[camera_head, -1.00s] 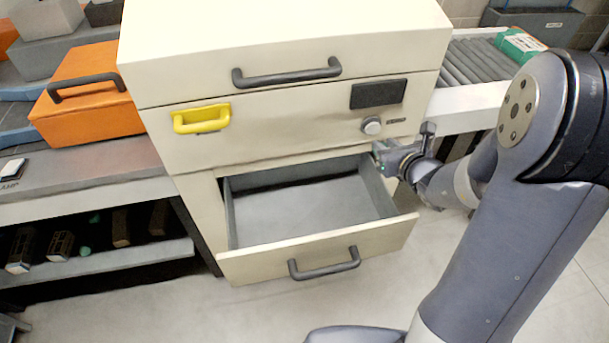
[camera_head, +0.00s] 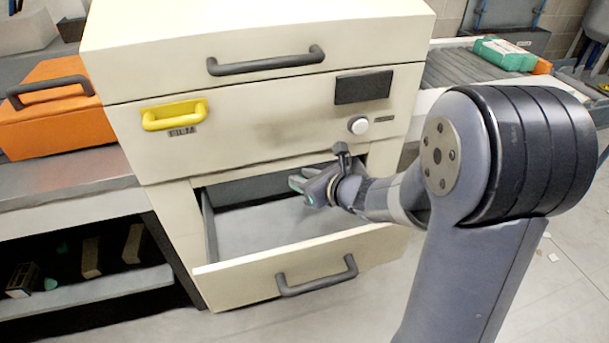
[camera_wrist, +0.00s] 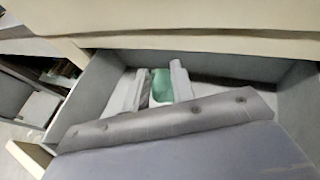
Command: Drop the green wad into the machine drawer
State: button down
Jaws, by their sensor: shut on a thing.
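The machine drawer (camera_head: 300,262) is pulled open below the cream machine body, with a grey handle on its front. Its grey inside looks empty. My gripper (camera_head: 298,186) is over the right-middle part of the drawer opening, pointing left. In the wrist view my gripper (camera_wrist: 161,82) is shut on the green wad (camera_wrist: 161,88), which sits between the two grey fingers. The drawer's grey inner wall (camera_wrist: 84,92) surrounds them in that view. In the head view the wad is mostly hidden by the fingers.
The machine's upper body (camera_head: 255,115) overhangs the drawer's back. An orange case (camera_head: 50,120) stands on the bench at left. A lower shelf (camera_head: 95,290) holds small boxes and green lumps. A roller conveyor (camera_head: 460,70) with a green box (camera_head: 503,53) is at right.

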notch_tip(320, 180, down, 2)
jog(key=shift+f+b, duration=0.1)
jog(key=shift+b, duration=0.4)
jog(key=c, duration=1.1)
grip_release()
jog(key=p+v, duration=0.2)
jog(key=v, duration=0.9)
